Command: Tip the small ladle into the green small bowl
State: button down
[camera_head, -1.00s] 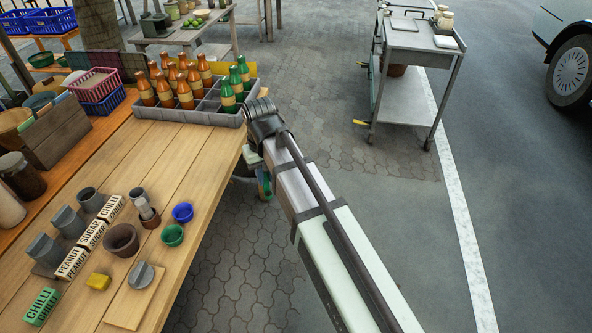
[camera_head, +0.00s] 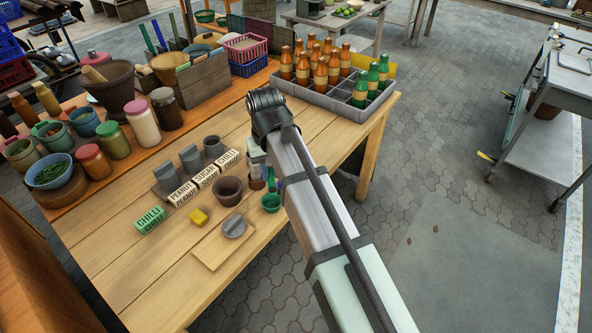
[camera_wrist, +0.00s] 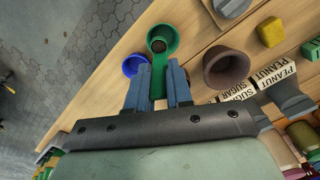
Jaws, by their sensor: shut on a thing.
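My gripper (camera_wrist: 158,88) is shut on the green handle of the small ladle (camera_wrist: 158,72) in the wrist view. The ladle's small round head holds something dark brown and lies in line with the green small bowl (camera_wrist: 162,32), over its near part. Whether the head touches the bowl or is tilted I cannot tell. In the head view the green bowl (camera_head: 271,203) stands on the table near its right edge, with part of the green ladle (camera_head: 271,182) just above it. My arm hides the fingertips there.
A blue bowl (camera_wrist: 134,65) stands close left of the fingers, and a brown clay mortar (camera_wrist: 226,67) to the right. A yellow block (camera_head: 198,216), a board with a grey lid-like piece (camera_head: 234,227) and label blocks (camera_head: 182,193) are nearby. A bottle crate (camera_head: 340,100) stands behind.

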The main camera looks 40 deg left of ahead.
jog(key=w+d+f+m+g+y, duration=0.2)
jog(key=f+g+y, duration=0.4)
jog(key=y, duration=0.4)
jog(key=shift+w+d, duration=0.7)
jog(key=shift+d, duration=0.2)
dwell(0.4)
dwell(0.9)
